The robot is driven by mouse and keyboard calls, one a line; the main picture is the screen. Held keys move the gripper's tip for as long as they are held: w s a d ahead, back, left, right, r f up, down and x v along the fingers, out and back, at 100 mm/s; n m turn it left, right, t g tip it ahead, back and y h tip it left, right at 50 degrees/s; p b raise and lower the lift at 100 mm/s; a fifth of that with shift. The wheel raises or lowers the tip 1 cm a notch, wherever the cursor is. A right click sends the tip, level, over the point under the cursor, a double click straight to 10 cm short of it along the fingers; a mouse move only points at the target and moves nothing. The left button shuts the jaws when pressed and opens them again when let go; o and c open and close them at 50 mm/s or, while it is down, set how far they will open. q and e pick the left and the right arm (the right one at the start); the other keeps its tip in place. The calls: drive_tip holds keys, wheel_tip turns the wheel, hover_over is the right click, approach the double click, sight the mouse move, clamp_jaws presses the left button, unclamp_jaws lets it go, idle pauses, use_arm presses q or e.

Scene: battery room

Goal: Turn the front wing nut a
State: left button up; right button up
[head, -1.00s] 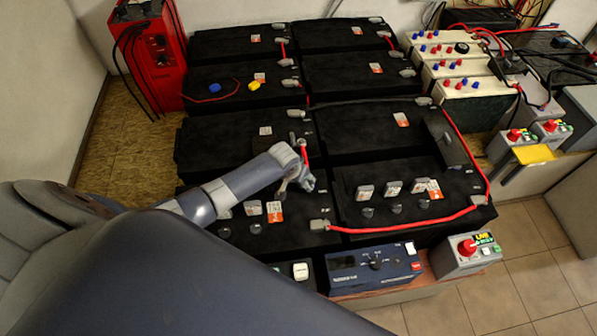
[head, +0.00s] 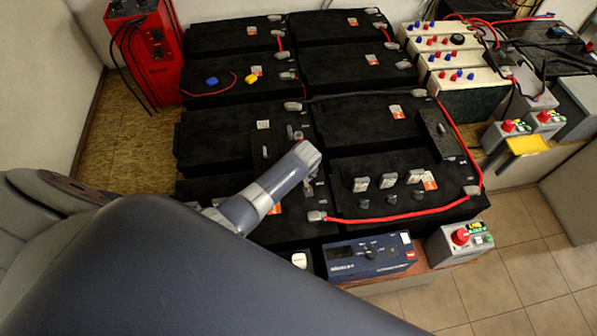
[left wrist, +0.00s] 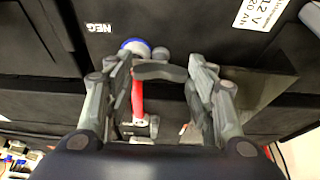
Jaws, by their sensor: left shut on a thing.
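My left gripper (head: 309,180) is over the front left black battery (head: 222,190) in the head view. My own wrist hides most of its fingers there. In the left wrist view its two grey fingers (left wrist: 160,76) stand on either side of a dark grey curved piece (left wrist: 160,71), which looks like the wing nut, and are shut on it. A short red link (left wrist: 137,98) and a silver fitting (left wrist: 152,126) show below it between the fingers. A round blue and silver part (left wrist: 135,46) is just above. My right gripper is not in view.
Several black batteries stand in rows, with a red cable (head: 405,222) along the front right one. A blue meter box (head: 370,256) and a grey box with a red knob (head: 458,241) stand in front. A red charger (head: 148,50) is at the back left.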

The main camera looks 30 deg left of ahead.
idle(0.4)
use_arm(q)
drive_tip(key=o, duration=1.1)
drive_tip(key=shift+c, duration=0.2)
drive_tip(key=v, duration=0.8)
drive_tip(key=shift+f, duration=0.1)
